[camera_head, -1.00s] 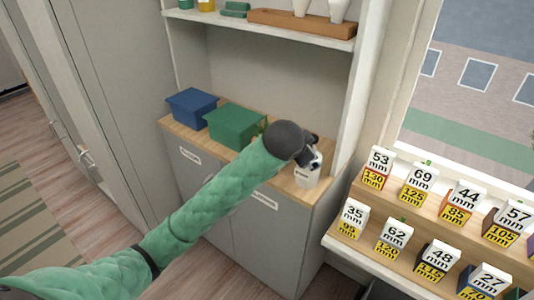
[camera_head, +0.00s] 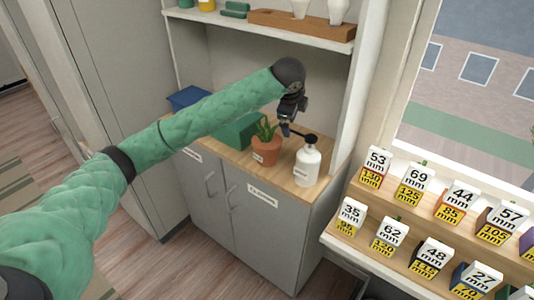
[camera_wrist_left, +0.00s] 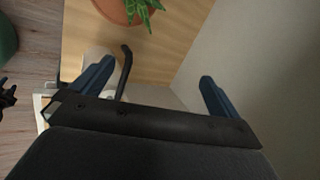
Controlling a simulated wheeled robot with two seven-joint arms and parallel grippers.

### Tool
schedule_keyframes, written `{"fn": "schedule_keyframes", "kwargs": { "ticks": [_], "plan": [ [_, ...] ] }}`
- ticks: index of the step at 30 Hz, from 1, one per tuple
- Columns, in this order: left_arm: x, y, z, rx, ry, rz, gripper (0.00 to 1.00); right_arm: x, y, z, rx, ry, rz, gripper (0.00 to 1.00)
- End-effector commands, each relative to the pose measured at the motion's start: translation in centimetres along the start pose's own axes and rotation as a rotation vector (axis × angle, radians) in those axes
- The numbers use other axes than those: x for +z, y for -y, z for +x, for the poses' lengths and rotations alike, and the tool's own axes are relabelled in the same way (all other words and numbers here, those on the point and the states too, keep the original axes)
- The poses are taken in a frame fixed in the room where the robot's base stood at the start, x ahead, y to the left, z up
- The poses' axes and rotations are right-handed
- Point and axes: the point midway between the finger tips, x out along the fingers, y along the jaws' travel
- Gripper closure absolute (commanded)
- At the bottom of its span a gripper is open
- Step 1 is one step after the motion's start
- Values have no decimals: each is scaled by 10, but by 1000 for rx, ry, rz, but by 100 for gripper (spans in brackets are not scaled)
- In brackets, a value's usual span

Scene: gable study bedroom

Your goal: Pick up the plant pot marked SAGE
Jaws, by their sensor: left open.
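A terracotta pot with a spiky green plant (camera_head: 265,148) stands upright on the wooden cabinet top. It has a pale label too small to read. The pot also shows at the top edge of the left wrist view (camera_wrist_left: 112,8), partly cut off. My left gripper (camera_head: 290,128) is open and empty, above and a little right of the pot, near the white pump bottle. In the left wrist view, its two blue fingers are spread (camera_wrist_left: 155,88), and the pot lies beyond them. My right gripper is not seen.
The white bottle (camera_head: 307,165) with a black spout stands close right of the pot. A green box (camera_head: 238,131) and a blue box (camera_head: 188,98) are to the left, partly behind my arm. A shelf (camera_head: 240,27) is above. Numbered boxes (camera_head: 432,258) stand on the right.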

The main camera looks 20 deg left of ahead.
Motion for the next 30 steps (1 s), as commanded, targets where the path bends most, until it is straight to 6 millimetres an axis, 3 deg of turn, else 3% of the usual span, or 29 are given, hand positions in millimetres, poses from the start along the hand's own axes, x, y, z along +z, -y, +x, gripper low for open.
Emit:
{"fn": "schedule_keyframes", "kwargs": {
  "ticks": [6, 12, 30],
  "plan": [
    [38, -20, 35, 261, -56, 384, 0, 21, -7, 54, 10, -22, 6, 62],
    [62, -34, 49, 399, -157, 606, 0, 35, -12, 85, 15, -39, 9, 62],
    [73, -54, 82, 444, -206, 684, 0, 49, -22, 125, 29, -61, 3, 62]
  ]
}}
